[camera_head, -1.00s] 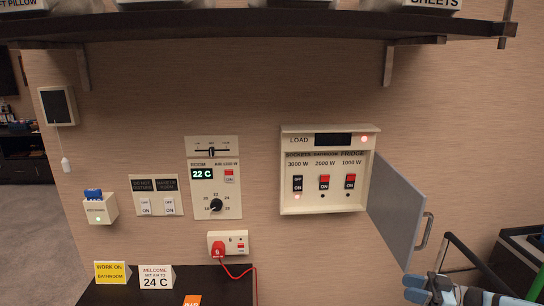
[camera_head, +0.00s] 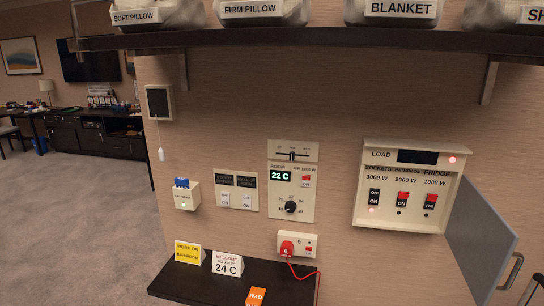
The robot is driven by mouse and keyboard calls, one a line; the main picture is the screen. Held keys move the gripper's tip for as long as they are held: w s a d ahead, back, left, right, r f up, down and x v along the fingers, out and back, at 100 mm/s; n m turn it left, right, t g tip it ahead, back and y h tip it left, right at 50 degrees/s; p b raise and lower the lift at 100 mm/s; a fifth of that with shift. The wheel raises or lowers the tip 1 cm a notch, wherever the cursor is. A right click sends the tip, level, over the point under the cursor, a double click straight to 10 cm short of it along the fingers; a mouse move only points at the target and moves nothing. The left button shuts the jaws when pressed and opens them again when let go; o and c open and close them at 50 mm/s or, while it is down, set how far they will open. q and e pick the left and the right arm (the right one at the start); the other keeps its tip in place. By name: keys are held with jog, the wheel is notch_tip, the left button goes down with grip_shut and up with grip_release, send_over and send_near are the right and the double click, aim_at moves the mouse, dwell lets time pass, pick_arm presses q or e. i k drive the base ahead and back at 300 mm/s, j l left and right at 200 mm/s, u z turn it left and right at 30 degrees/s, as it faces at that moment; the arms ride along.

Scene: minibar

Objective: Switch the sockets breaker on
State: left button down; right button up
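The breaker box (camera_head: 408,232) is on the wall at the right, with its grey door (camera_head: 481,240) swung open to the right. The sockets breaker (camera_head: 374,198), marked 3000 W, is the leftmost of three switches. Its face is dark with OFF and ON lettering, and a small light (camera_head: 372,210) glows below it. The bathroom breaker (camera_head: 402,199) and fridge breaker (camera_head: 430,201) show red upper halves; the dots below them are dark. Neither gripper is in view.
A dark shelf (camera_head: 300,40) with labelled bins overhangs the wall panels. A room thermostat (camera_head: 292,190) reads 22 C. A low dark table (camera_head: 190,284) holds cards below a wall socket with a red plug (camera_head: 287,249). The open door juts out at right.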

aim_at(374, 196)
jog(key=k+l, duration=0.1)
jog(key=l, duration=0.45)
jog(key=k+l, duration=0.1)
jog(key=l, duration=1.05)
jog(key=k+l, duration=0.15)
jog(key=l, duration=0.4)
jog(key=k+l, duration=0.1)
jog(key=l, duration=0.45)
